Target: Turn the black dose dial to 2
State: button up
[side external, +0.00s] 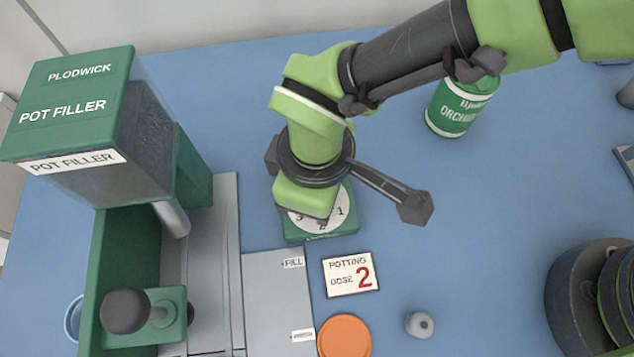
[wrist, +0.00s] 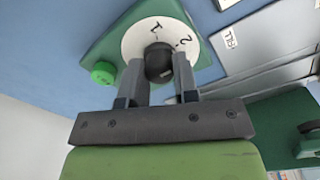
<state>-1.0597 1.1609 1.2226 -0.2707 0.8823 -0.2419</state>
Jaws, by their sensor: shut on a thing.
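The black dose dial (wrist: 158,62) is a round knob on a white disc (wrist: 133,44) with printed numbers, set on a green box (wrist: 110,42). In the wrist view my gripper (wrist: 162,68) has one finger on each side of the knob and is shut on it. The numbers 1 and 2 show beyond the knob; which number it points to I cannot tell. In the side view my gripper (side external: 305,196) comes down over the disc (side external: 325,220) and hides the knob; 3, 2 and 1 show along the near rim. A card (side external: 351,274) reads "POTTING DOSE 2".
A green pot filler (side external: 70,110) stands at the left, with a grey plate marked FILL (side external: 275,300) beside the dial box. An orange disc (side external: 344,337) and a small grey piece (side external: 420,324) lie in front. A green tin (side external: 458,110) stands behind; dark pots (side external: 575,290) stand right.

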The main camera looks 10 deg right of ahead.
jog(key=o, duration=0.9)
jog(key=shift+o, duration=0.2)
notch_tip(320, 180, up, 10)
jog(key=shift+s, duration=0.1)
